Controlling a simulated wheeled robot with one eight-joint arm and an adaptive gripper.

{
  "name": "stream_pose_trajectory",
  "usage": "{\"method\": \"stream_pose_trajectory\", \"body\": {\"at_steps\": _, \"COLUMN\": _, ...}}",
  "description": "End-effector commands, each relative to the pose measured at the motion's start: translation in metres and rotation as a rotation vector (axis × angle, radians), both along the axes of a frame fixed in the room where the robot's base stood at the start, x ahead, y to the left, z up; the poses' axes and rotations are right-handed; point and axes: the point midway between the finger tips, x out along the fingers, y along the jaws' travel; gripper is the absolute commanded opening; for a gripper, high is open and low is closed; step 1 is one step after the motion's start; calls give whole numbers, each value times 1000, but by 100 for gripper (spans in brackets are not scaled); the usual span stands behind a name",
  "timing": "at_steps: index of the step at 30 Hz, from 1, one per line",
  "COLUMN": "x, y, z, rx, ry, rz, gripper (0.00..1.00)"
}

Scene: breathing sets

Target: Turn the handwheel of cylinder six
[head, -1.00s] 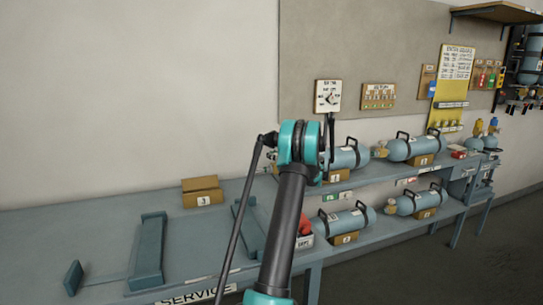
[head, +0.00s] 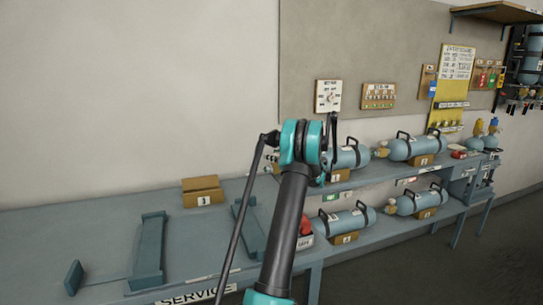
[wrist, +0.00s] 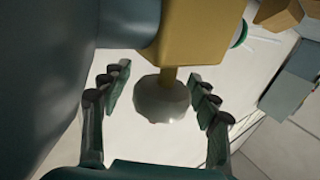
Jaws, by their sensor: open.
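In the wrist view my gripper (wrist: 160,82) is open, with one finger on each side of a grey, faceted handwheel (wrist: 162,100). A gap shows between the wheel and each finger. The wheel sits on a short stem below a brass-yellow valve body (wrist: 195,28). A large blue-grey cylinder (wrist: 42,65) fills the left of that view; its number is not visible there. I cannot tell from the labels which cylinder is six.
More cylinders lie in cradles on the upper (head: 412,149) and lower (head: 345,222) shelves.

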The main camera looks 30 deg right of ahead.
Motion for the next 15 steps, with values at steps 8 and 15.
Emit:
{"method": "stream_pose_trajectory", "body": {"at_steps": 8, "x": -52, "y": -20, "z": 0, "rx": 0, "ry": 0, "rz": -3, "gripper": 61}}
{"method": "stream_pose_trajectory", "body": {"at_steps": 15, "x": -89, "y": -33, "z": 0, "rx": 0, "ry": 0, "rz": -2, "gripper": 61}}
